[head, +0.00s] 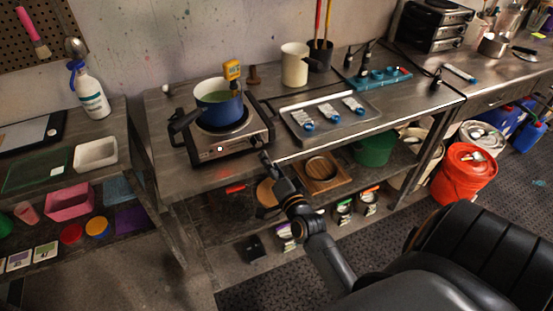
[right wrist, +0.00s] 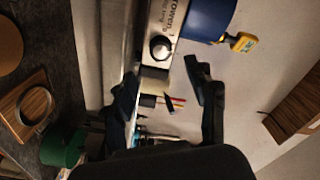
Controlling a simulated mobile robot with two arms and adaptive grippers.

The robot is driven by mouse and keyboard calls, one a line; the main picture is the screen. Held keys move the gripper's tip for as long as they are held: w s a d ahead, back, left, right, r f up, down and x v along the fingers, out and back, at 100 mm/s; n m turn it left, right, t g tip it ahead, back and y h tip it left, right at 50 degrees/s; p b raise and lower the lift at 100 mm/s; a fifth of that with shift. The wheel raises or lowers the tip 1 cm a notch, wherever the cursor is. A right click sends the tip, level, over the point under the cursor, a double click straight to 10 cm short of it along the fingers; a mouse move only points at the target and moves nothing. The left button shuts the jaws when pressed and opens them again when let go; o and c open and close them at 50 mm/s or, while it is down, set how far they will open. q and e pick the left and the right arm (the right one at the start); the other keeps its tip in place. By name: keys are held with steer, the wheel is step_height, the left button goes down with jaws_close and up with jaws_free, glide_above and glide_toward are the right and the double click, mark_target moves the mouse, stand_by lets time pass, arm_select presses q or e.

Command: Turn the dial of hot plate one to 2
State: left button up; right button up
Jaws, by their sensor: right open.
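The hot plate (head: 198,157) stands on the steel table with a blue pot (head: 222,112) on it. Its front panel also shows in the right wrist view (right wrist: 170,20). The round dial (right wrist: 160,48) is on that panel; its setting is too small to read. My right gripper (head: 267,160) is in front of the hot plate's right front corner. In the right wrist view, its two fingers (right wrist: 160,72) are apart with nothing held between them, and the dial shows just beyond their tips. I cannot tell any contact. My left gripper is not in view.
A yellow thermometer (head: 232,70) is at the pot's rim. A metal tray (head: 330,123) with small items lies right of the hot plate. A wooden board (head: 325,178) and a green bowl (head: 375,148) are on the lower shelf. A red bucket (head: 463,175) stands at right.

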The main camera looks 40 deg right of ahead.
steer(key=shift+v, duration=2.25)
steer(key=s+a+f+n+g+y, duration=0.2)
steer(key=s+a+f+n+g, duration=0.15)
steer(key=f, duration=0.75)
steer(key=s+a+f+n+g+y, duration=0.1)
steer(key=s+a+f+n+g, duration=0.3)
steer(key=f, duration=0.8)
steer(key=s+a+f+n+g+y, duration=0.1)
steer(key=s+a+f+n+y, duration=0.15)
steer(key=s+f, duration=0.6)
steer(key=s+f+n+g, duration=0.3)
steer(key=s+f, duration=0.5)
steer(key=s, duration=0.4)
steer(key=s+f+n+g+h, duration=0.1)
steer(key=s+f+n+g, duration=0.3)
steer(key=s+f, duration=0.5)
steer(key=s+g, duration=0.1)
steer(key=s, duration=0.2)
steer(key=shift+a, duration=0.4)
